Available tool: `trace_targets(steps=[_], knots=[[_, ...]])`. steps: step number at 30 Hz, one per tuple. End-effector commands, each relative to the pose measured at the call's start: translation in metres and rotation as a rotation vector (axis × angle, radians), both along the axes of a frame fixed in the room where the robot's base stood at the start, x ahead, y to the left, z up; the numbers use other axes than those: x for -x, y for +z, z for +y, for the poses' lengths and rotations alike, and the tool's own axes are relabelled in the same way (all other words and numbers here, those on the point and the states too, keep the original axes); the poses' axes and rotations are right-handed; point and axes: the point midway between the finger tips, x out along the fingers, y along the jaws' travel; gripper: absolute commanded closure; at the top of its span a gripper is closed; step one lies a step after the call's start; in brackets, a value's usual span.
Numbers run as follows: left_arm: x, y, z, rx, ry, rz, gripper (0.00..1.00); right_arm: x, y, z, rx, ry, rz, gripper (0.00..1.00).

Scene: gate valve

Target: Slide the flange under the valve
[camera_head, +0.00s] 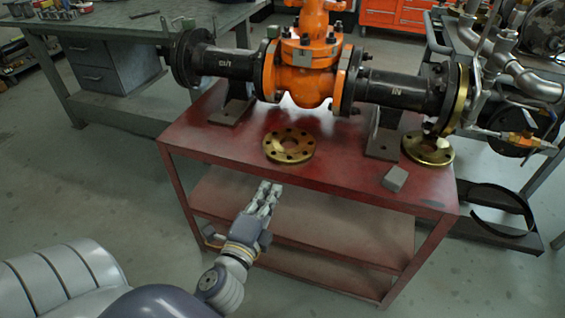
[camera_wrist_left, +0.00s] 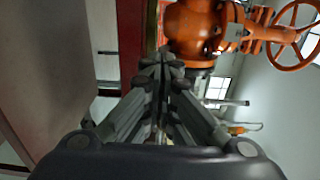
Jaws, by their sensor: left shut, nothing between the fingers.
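The orange gate valve (camera_head: 305,70) sits between two black pipe ends on the red table, one marked OUT on the left and one marked IN on the right. A brass flange (camera_head: 288,146) with bolt holes lies flat on the table in front of and below the valve. A second brass flange (camera_head: 428,149) lies at the table's right end. My left gripper (camera_head: 268,190) is shut and empty, in front of the table's front edge and apart from the near flange. The left wrist view shows its closed fingers (camera_wrist_left: 165,75) and the orange valve (camera_wrist_left: 195,35). My right gripper is not in view.
A small grey block (camera_head: 395,178) lies near the front right of the red table (camera_head: 340,178). Black supports (camera_head: 385,135) hold the pipes. A workbench (camera_head: 110,35) stands behind left, and a cart with metal pipes (camera_head: 510,70) stands at right.

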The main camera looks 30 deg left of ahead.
Motion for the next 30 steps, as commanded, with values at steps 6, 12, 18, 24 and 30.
trace_targets(steps=[6, 12, 18, 24, 30], knots=[[-0.035, 0.003, 0.008, -0.001, -0.001, -0.002, 1.00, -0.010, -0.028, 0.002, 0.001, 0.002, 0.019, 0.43], [-0.065, 0.002, 0.015, 0.000, -0.001, -0.002, 1.00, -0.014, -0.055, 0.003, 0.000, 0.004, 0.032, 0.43], [-0.084, 0.000, 0.020, 0.001, -0.001, -0.001, 1.00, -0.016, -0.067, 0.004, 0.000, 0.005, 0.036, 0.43], [-0.090, -0.001, 0.021, 0.001, -0.001, 0.001, 1.00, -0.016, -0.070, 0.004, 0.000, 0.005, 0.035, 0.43], [-0.089, -0.001, 0.021, 0.001, -0.001, 0.001, 1.00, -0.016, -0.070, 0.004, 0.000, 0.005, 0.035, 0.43]])
